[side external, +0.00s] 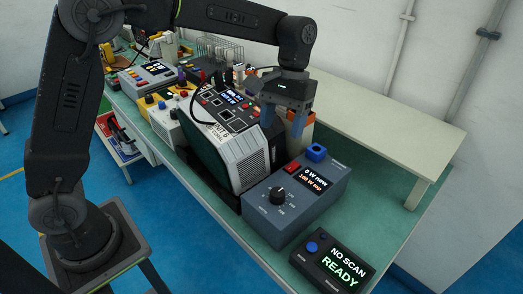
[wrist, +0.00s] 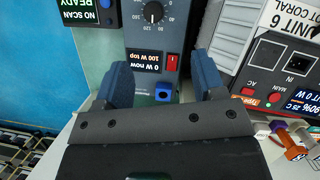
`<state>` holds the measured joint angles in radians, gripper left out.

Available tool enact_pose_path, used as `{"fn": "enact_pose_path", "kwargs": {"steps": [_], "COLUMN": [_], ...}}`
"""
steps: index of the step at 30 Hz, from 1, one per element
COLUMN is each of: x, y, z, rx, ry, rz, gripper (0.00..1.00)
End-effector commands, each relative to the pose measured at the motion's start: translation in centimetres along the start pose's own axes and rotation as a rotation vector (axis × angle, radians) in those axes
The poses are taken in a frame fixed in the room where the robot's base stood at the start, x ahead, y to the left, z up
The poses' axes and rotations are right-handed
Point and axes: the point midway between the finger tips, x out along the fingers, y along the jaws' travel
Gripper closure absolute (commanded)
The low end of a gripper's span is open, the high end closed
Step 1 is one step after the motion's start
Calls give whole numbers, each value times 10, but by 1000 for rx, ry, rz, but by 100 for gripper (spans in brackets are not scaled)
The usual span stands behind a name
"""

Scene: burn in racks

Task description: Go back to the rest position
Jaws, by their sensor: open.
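My gripper (side external: 284,116) is open and empty. In the side view it hangs above the bench, behind the blue-grey load box and beside the right end of the unit marked 6. In the wrist view the two blue fingers of my gripper (wrist: 162,82) stand apart, with the load box (wrist: 148,35) beyond them. The load box in the side view (side external: 272,215) has a black knob, a red switch, a blue socket and a display reading "0 W now, 100 W top". Nothing is between the fingers.
The large unit marked 6 (side external: 232,148) stands left of the load box. A scanner box (side external: 332,262) reading "NO SCAN READY" sits at the front right. Several devices and a wire rack (side external: 220,47) crowd the bench behind. A pale table (side external: 385,125) at the right is bare.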

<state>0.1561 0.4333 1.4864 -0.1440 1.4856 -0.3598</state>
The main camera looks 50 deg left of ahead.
Motion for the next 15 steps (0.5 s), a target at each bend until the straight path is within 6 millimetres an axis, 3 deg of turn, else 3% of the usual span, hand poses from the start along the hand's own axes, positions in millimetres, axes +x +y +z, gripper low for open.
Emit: {"fn": "enact_pose_path", "kwargs": {"steps": [1,6,15], "x": [-12,-32,-27], "y": [-10,-43,-97], "z": [14,58,133], "rx": [11,65,160], "ry": [50,216,512], "rz": [13,37,38], "gripper": [37,37,37]}}
